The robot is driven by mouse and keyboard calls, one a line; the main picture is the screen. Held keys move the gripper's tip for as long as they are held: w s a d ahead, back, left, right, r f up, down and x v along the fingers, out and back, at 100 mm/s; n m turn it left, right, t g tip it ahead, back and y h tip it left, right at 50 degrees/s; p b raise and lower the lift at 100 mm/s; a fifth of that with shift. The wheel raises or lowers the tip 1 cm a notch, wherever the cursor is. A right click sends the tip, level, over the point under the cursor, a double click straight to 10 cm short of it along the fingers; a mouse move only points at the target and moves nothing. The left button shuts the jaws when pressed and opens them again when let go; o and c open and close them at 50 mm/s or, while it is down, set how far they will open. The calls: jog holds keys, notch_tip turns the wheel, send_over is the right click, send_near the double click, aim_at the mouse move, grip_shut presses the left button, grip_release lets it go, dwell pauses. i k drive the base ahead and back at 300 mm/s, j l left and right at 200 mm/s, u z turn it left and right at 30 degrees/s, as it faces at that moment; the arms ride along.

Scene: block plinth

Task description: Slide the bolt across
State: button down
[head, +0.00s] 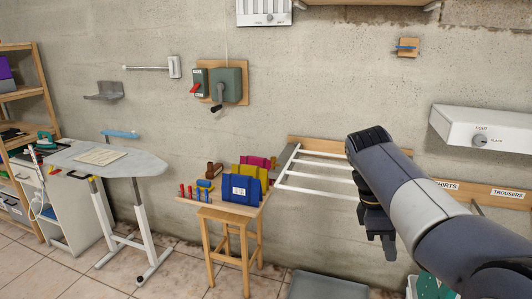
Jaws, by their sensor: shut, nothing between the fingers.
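My gripper (388,256) is dark and points down, at right of centre, in front of the white wall rack. It is shut and empty, well below the wooden plate and apart from it. My forearm hides part of the wall at the right.
A white control box (482,129) juts from the wall at right. The white rack (318,172) sits behind my gripper. A wooden stool (232,213) holds pouches and tools. A crank box (225,84), ironing board (110,160) and shelf stand further left. Wall around the plate is clear.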

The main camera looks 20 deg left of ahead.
aim_at(274, 158)
jog(key=i+j, duration=0.5)
jog(key=j, duration=0.15)
jog(key=i+j, duration=0.45)
jog(key=j, duration=0.2)
jog(key=i+j, duration=0.5)
jog(key=j, duration=0.15)
jog(key=i+j, duration=0.45)
jog(key=j, duration=0.2)
